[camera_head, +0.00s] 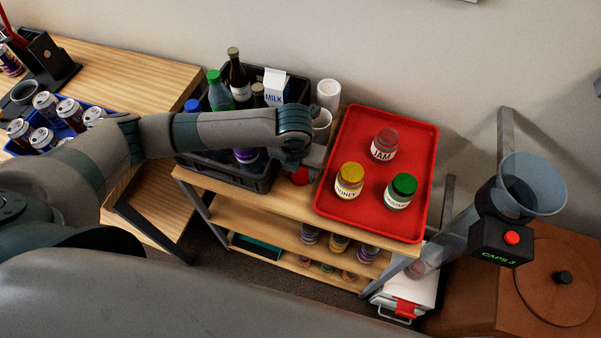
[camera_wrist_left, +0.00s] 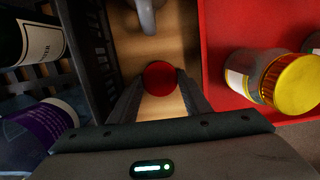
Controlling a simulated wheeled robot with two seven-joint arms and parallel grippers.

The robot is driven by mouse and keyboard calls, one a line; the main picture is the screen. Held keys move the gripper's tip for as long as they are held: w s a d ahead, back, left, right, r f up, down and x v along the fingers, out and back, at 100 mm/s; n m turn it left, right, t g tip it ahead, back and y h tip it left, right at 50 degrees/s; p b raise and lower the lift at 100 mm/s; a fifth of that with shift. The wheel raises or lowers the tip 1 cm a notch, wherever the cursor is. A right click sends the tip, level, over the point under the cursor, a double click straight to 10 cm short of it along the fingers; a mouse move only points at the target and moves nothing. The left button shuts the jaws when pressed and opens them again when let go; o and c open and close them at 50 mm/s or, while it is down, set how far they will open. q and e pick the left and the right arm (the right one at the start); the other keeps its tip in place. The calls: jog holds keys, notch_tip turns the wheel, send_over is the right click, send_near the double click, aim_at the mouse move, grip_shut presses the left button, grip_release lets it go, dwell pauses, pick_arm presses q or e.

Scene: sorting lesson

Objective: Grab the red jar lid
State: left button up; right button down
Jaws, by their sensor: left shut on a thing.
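The red jar lid (camera_wrist_left: 159,78) is a small round red disc. In the left wrist view it sits between the fingertips of my left gripper (camera_wrist_left: 160,92), which is shut on it. In the head view the lid (camera_head: 300,177) shows just below my left gripper (camera_head: 303,168), over the strip of wooden top between the black crate and the red tray. Part of the lid is hidden by the gripper there. I cannot tell whether it touches the wood. My right gripper is not in view.
The red tray (camera_head: 378,222) holds a jam jar (camera_head: 385,145), a yellow-lidded honey jar (camera_head: 349,181) and a green-lidded jar (camera_head: 401,191). The black crate (camera_head: 262,182) of bottles and a milk carton stands left, close to the gripper. White cups (camera_head: 327,95) stand behind.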

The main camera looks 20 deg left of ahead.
aim_at(300, 176)
pick_arm(q)
notch_tip(300, 176, up, 10)
jog(key=b, duration=0.2)
dwell(0.5)
dwell(0.5)
